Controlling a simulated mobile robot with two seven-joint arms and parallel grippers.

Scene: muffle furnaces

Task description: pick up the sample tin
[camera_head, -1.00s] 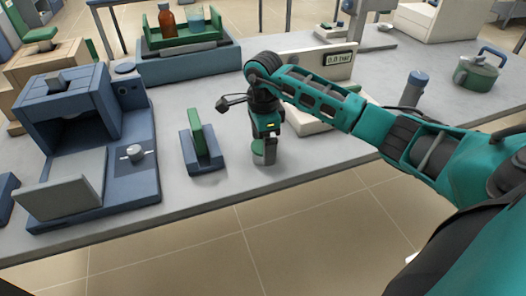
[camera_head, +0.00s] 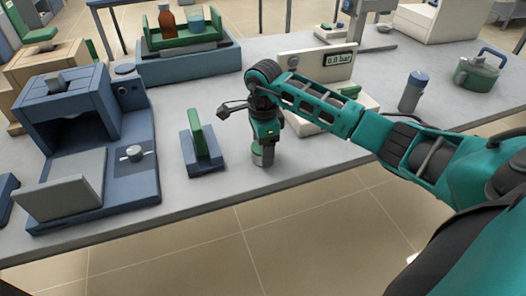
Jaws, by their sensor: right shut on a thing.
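The sample tin (camera_head: 263,158) is a small cylinder with a grey-green side, upright at the front part of the grey bench (camera_head: 320,160). My right gripper (camera_head: 263,147) points down over it and is shut on its upper part. The tin's top is hidden by the gripper. I cannot tell whether its base touches the bench or is just above it. My left gripper is not in view.
A blue holder with a green upright piece (camera_head: 203,150) stands just left of the tin. A blue furnace (camera_head: 75,115) with its door down is further left. A white device with a display (camera_head: 318,65) stands behind my right arm. A blue-capped bottle (camera_head: 413,90) and a green kettle (camera_head: 478,72) are at the right.

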